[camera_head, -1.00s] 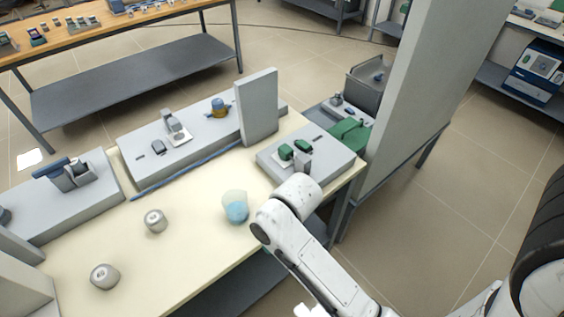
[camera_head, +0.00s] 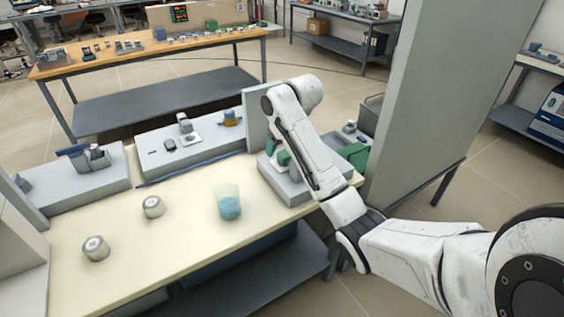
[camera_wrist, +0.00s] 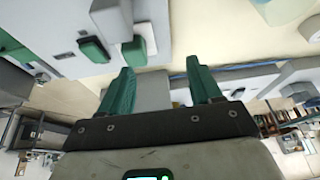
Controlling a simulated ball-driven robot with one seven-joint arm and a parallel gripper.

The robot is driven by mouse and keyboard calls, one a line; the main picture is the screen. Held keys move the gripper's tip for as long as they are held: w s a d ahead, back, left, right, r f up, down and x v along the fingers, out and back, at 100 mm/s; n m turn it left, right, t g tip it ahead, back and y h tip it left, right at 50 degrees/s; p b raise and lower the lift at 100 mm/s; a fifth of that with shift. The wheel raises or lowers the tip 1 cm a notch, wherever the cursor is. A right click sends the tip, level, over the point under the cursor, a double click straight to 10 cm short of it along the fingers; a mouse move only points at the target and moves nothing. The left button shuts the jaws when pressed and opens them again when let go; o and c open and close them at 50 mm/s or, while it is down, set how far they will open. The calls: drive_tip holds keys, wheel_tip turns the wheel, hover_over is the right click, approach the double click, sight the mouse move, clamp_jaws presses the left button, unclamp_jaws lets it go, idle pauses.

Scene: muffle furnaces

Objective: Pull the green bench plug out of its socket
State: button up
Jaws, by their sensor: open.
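In the wrist view, two green pieces sit side by side on a grey bench unit: a dark green rounded one (camera_wrist: 95,48) and a brighter green one (camera_wrist: 134,52) against a pale block. I cannot tell for sure which is the bench plug. My gripper (camera_wrist: 163,72) has two green fingers spread apart with nothing held between them. The left finger lies just below the brighter green piece in the picture, apart or touching I cannot tell. In the head view my arm hides most of the grey unit (camera_head: 287,190); a little green (camera_head: 282,158) shows beside the arm.
A beaker of blue liquid (camera_head: 229,203) and two grey-white round pots (camera_head: 152,206) (camera_head: 95,248) stand on the cream bench (camera_head: 185,240). An upright grey panel (camera_head: 256,115) is behind my arm, and a tall grey partition (camera_head: 425,100) rises to the right.

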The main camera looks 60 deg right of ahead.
sight(284, 154)
drive_tip(key=s+d+r, duration=0.1)
drive_tip(key=s+d, duration=0.1)
drive_tip(key=d, duration=0.2)
drive_tip(key=shift+h, duration=0.3)
drive_tip(key=x, duration=1)
drive_tip(key=shift+w, duration=0.3)
drive_tip(key=shift+a, duration=0.1)
clamp_jaws()
